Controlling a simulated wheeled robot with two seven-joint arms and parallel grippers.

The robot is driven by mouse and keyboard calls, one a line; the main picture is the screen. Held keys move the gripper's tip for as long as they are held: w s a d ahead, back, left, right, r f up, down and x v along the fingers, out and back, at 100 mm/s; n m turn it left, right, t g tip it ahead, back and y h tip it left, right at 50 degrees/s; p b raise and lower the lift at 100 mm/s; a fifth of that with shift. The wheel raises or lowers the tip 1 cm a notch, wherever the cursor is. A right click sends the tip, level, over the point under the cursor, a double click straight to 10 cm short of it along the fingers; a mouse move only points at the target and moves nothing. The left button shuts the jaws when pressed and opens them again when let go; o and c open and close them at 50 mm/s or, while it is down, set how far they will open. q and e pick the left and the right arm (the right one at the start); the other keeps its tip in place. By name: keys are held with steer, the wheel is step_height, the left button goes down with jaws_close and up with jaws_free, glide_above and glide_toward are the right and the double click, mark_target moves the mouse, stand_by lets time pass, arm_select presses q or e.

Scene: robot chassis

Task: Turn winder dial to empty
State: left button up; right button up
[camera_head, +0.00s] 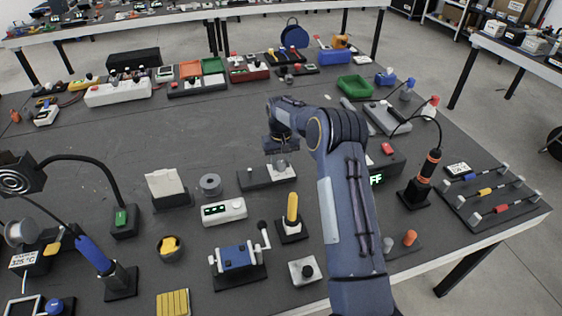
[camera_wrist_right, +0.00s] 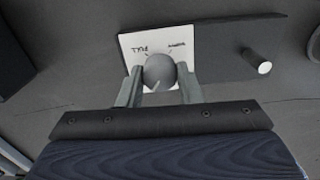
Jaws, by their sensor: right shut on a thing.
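The winder (camera_head: 262,178) is a low dark box with a pale top plate, in the middle of the table. My right gripper (camera_head: 281,152) reaches down onto it from above. In the right wrist view the round grey dial (camera_wrist_right: 158,70) sits on the white label plate (camera_wrist_right: 127,43). The plate carries two upside-down labels; the left one reads FULL, the right one is too small to read surely. My right gripper (camera_wrist_right: 159,76) is shut on the dial, one finger on each side. A pale mark shows on the dial's lower part. My left gripper is not in view.
A pale stub (camera_wrist_right: 257,62) sticks out of the winder's dark part. A white digital display box (camera_head: 223,211), a grey spool (camera_head: 210,184), a yellow-handled lever (camera_head: 292,214) and a blue crank device (camera_head: 236,257) stand close by. Open table lies behind the winder to the left.

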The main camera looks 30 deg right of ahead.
steer(key=n, duration=0.3)
steer(key=shift+r+n, duration=0.1)
steer(key=shift+n, duration=0.3)
steer(key=n, duration=1.3)
steer(key=shift+p, duration=0.35)
steer(key=n, duration=0.8)
steer(key=shift+n+p, duration=0.3)
steer(key=n, duration=0.4)
steer(key=shift+n, duration=0.3)
steer(key=shift+n+p, duration=0.35)
steer(key=shift+n, duration=1.55)
